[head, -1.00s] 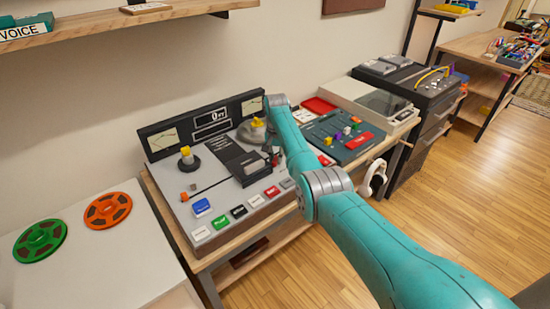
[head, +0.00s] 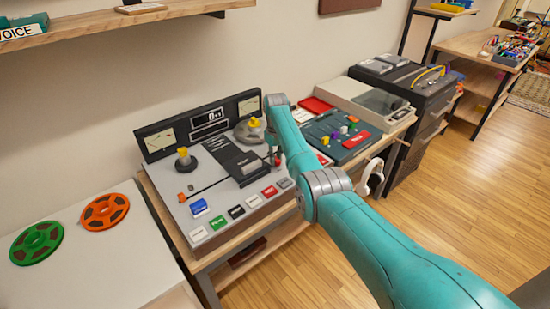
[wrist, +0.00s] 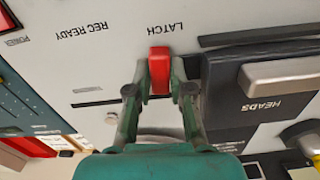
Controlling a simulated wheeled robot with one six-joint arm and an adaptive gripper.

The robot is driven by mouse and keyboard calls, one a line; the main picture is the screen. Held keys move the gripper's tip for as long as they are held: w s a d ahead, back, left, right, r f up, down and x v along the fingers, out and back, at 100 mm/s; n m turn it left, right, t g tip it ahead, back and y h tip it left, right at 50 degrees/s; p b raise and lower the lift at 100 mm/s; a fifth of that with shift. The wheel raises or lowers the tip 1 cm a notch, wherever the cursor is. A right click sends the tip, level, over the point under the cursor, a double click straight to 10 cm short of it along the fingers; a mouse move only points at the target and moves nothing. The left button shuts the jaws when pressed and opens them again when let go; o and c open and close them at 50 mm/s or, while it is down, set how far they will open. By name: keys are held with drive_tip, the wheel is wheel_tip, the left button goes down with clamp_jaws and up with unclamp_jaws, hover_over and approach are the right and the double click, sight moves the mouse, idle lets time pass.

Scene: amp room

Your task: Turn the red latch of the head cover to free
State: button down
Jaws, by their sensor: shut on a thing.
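The red latch (wrist: 159,72) stands out from the grey tape deck panel below the printed word LATCH in the wrist view. My gripper (wrist: 157,88) has one green finger on each side of the latch and is shut on it. The dark head cover (wrist: 222,90), with a grey handle bar and the word HEADS, lies just right of the latch. In the head view, the head cover (head: 246,168) is on the tape deck (head: 222,196), and my arm hides most of the gripper there.
Coloured buttons (head: 236,211) line the deck's front edge. A teal mixer (head: 338,138) is to the right. Green (head: 37,243) and orange (head: 105,212) reels lie on the white table at left.

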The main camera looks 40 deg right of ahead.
sight(276, 158)
drive_tip(key=shift+d+n, duration=0.1)
drive_tip(key=shift+n, duration=0.5)
drive_tip(key=c, duration=1)
unclamp_jaws()
drive_tip(key=shift+c, duration=0.2)
wheel_tip(276, 158, up, 12)
